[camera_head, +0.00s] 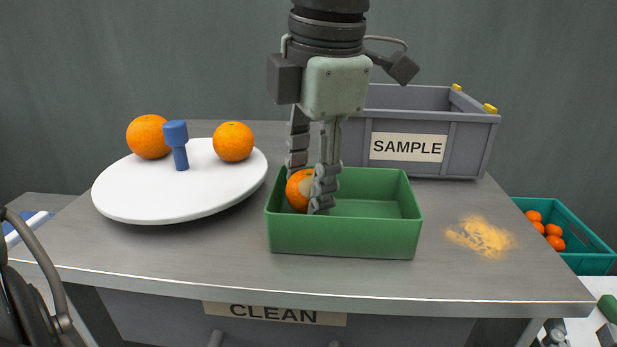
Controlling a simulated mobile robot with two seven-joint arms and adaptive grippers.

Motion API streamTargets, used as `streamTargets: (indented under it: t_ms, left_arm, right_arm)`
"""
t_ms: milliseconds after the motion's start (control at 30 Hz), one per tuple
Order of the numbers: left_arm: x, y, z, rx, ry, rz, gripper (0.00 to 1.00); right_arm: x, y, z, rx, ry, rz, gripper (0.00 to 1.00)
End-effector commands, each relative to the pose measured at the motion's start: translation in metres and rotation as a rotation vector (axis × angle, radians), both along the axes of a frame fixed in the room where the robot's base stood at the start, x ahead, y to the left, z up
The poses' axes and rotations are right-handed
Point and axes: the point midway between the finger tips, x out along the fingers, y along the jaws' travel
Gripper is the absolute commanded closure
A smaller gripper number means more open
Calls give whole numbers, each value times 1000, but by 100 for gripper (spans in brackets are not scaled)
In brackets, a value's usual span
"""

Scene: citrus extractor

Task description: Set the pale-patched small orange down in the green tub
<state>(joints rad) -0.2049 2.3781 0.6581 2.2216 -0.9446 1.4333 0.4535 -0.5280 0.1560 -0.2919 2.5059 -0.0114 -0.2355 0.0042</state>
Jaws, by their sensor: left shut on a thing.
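The small orange (297,195) with a pale patch is between the fingers of my left gripper (313,192), which is shut on it and points down from above. The orange is inside the left part of the green tub (345,238), below its back rim. The rest of the tub looks empty.
A white round plate (150,205) at left bears two oranges (148,136) (233,141) and a blue peg-like object (178,146). A grey SAMPLE crate (465,148) stands behind the tub. An orange stain (481,236) lies right. A teal crate (585,262) holds oranges beyond the table.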

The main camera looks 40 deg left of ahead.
Motion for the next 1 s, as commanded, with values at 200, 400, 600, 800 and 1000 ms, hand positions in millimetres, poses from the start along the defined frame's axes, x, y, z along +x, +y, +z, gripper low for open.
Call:
streamTargets:
  t_ms: [200, 400, 600, 800, 1000]
  left_arm:
    - [0, 0, -3, 0, 0, 0, 86]
    - [0, 0, -4, 0, 0, 0, 86]
    - [0, 0, -6, 0, 0, 0, 86]
    - [0, 0, -8, 0, 0, 0, 86]
    - [0, 0, -10, 0, 0, 0, 86]
  right_arm:
    - [-1, 2, 7, 17, -36, 3, 60]
    - [-2, 3, 13, 31, -66, 6, 60]
    - [-3, 3, 14, 39, -88, 5, 60]
    - [-2, 3, 15, 47, -109, 6, 60]
    - [-3, 4, 16, 54, -127, 8, 60]
